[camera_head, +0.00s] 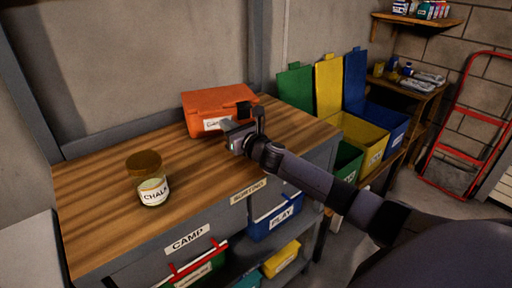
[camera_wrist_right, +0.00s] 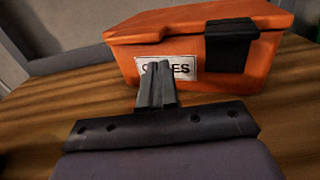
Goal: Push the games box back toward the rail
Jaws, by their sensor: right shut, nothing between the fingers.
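The orange games box (camera_head: 205,104) sits on the wooden bench top, near its back; it also fills the upper part of the right wrist view (camera_wrist_right: 180,35). It has a white label and a dark latch on its front. The grey rail (camera_head: 120,130) runs along the back edge of the bench top. My right gripper (camera_head: 228,125) is shut and empty, with its fingertips right at the box's labelled front. In the right wrist view the fingertips (camera_wrist_right: 156,68) overlap the label; I cannot tell whether they touch. My left gripper is not in view.
A chalk jar (camera_head: 150,180) stands on the left part of the bench top (camera_head: 105,190). Labelled bins, including a blue one (camera_head: 273,222), sit below. Green, yellow and blue lidded bins (camera_head: 362,140) stand right of the bench. A red hand truck (camera_head: 470,130) leans at the far right.

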